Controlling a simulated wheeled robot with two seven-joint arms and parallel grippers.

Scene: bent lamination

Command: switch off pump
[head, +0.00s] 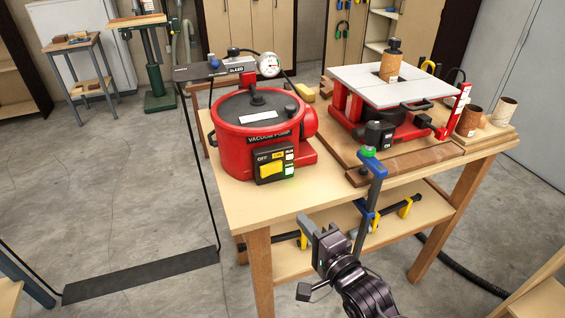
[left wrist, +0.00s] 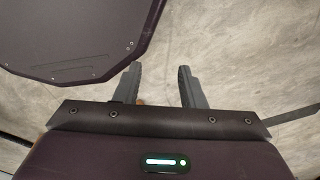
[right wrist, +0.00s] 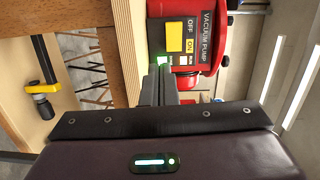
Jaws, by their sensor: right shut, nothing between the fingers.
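The red vacuum pump (head: 228,140) stands at the left of the workbench. Its black switch box (head: 259,177) faces front, with an OFF label, a yellow ON label and a large yellow paddle (head: 271,169). A green light glows at the box's lower right. In the right wrist view the switch box (right wrist: 187,28) appears turned sideways, with the yellow paddle (right wrist: 174,44) beyond the fingers. My right gripper (head: 308,226) is shut and empty, in front of the bench and apart from the box. My left gripper (left wrist: 158,75) is open and empty over the floor, outside the head view.
A blue-and-grey clamp (head: 372,185) rises at the bench's front edge, right of the pump. A red machine with a grey table (head: 385,88) stands to the right. A pressure gauge (head: 269,64) tops the pump. The bench top before the pump is clear.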

